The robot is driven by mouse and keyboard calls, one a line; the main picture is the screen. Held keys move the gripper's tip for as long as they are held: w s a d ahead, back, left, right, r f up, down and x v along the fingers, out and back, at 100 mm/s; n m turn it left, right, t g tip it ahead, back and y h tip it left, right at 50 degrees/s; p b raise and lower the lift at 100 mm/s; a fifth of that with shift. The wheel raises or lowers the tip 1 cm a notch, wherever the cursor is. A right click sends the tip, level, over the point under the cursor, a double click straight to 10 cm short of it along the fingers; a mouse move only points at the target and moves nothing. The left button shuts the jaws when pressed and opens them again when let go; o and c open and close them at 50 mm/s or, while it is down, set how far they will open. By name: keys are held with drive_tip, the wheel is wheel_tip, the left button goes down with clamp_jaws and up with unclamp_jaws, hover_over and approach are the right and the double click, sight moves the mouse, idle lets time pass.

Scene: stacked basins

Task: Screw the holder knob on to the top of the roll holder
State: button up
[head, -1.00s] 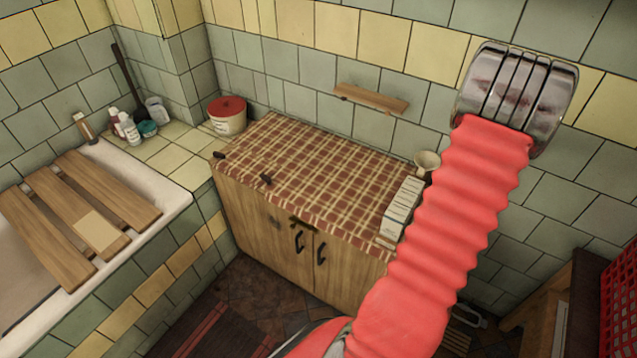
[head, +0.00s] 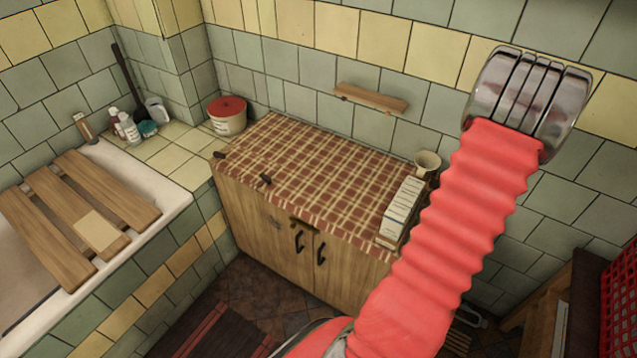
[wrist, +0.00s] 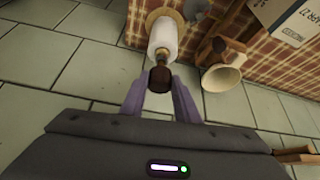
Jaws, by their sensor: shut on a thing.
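In the wrist view, my gripper (wrist: 159,98) has its two purple fingers closed around the dark brown holder knob (wrist: 160,79). The roll holder (wrist: 157,20) shows at the top of that view, with a round wooden base and a white roll (wrist: 163,42) on it. The knob is in line with the holder's top end, just past the roll. They look very close, but I cannot tell whether the knob is threaded on. In the head view, my arm hides the roll holder, the knob and my gripper.
A white box (head: 400,212) stands at the right end of the checked cabinet top (head: 300,170). A wooden shelf (head: 371,98) is on the tiled wall. The cabinet top's middle is clear.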

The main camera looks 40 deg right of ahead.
drive_tip(key=shift+f, duration=1.15)
idle(1.0)
drive_tip(key=shift+w+a+m+g+h, duration=0.15)
drive_tip(key=shift+m+g, duration=0.4)
drive_tip(key=shift+m, duration=0.5)
drive_tip(key=shift+w+m+g+h, duration=0.15)
drive_tip(key=shift+m+g, duration=0.4)
drive_tip(key=shift+m, duration=0.5)
drive_tip(key=shift+f+m+g, duration=0.1)
drive_tip(key=shift+m+g, duration=0.4)
drive_tip(key=shift+m, duration=0.4)
drive_tip(key=shift+w+m+g, duration=0.15)
drive_tip(key=shift+m+g, duration=0.25)
drive_tip(key=shift+m, duration=0.45)
drive_tip(key=shift+w+m+g, duration=0.15)
drive_tip(key=shift+m+g, duration=0.25)
drive_tip(key=shift+m, duration=0.75)
drive_tip(key=m+g, duration=0.1)
drive_tip(key=m, duration=0.1)
drive_tip(key=m+y, duration=0.1)
drive_tip(key=m, duration=0.1)
drive_tip(key=m+g+y, duration=0.1)
drive_tip(key=shift+w+d+f+m+g, duration=0.1)
drive_tip(key=shift+w+d+m+g, duration=0.2)
drive_tip(key=shift+d+m, duration=0.1)
drive_tip(key=o, duration=0.6)
drive_tip(key=shift+m+y, duration=0.3)
drive_tip(key=shift+y, duration=0.1)
drive_tip(key=shift+c, duration=0.2)
drive_tip(key=o, duration=0.5)
